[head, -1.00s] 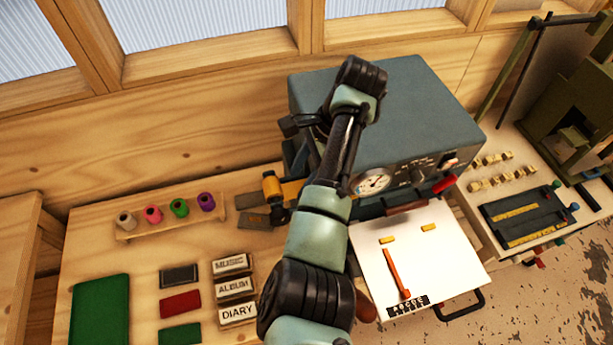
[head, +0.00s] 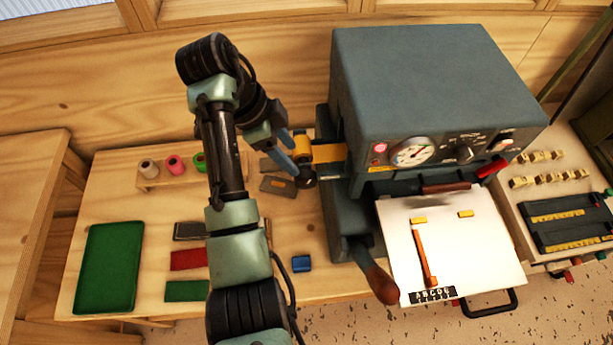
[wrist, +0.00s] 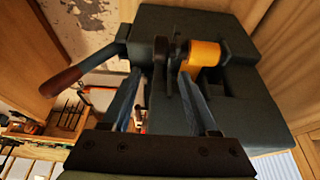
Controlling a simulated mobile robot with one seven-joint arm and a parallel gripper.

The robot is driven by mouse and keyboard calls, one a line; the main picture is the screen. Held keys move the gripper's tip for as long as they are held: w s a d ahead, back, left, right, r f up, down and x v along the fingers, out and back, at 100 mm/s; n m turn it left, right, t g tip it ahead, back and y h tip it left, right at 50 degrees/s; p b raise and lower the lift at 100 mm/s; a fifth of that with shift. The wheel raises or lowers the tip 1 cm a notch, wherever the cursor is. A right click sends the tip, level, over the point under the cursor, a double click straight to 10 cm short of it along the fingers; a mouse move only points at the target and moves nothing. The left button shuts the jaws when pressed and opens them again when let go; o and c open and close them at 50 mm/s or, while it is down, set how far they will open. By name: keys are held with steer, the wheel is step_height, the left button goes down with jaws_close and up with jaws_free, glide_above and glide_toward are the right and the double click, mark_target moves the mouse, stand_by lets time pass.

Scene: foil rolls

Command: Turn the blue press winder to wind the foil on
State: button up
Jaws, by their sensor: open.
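The grey-blue press (head: 425,85) stands right of my arm. On its left side a gold foil roll (head: 303,147) is mounted, with a gold strip (head: 330,153) running into the press. A dark round knob (head: 307,179) sits at the roll's near end; I take it for the winder, but no clear blue shows on it. My gripper (head: 298,166) is open, its fingers close to the roll and knob. In the wrist view the open fingers (wrist: 163,85) point toward the dark disc (wrist: 160,52) beside the gold roll (wrist: 204,54). Contact cannot be told.
The press's wooden-handled lever (head: 381,285) sticks out toward the front, left of the white plate (head: 465,270). A small blue block (head: 301,263) lies on the bench. Coloured spools (head: 174,164), a green tray (head: 108,265) and swatches (head: 187,260) lie to the left.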

mark_target(305, 173)
steer(key=b+x, duration=0.2)
steer(key=x, duration=0.4)
steer(key=shift+d+f+b, duration=0.1)
steer(key=shift+f+b, duration=0.25)
steer(key=shift+f, duration=0.05)
steer(key=shift+d+f+p, duration=0.15)
steer(key=shift+f+p, duration=0.1)
steer(key=shift+p, duration=0.15)
steer(key=shift+x, duration=0.85)
steer(key=shift+c, duration=0.2)
jaws_close()
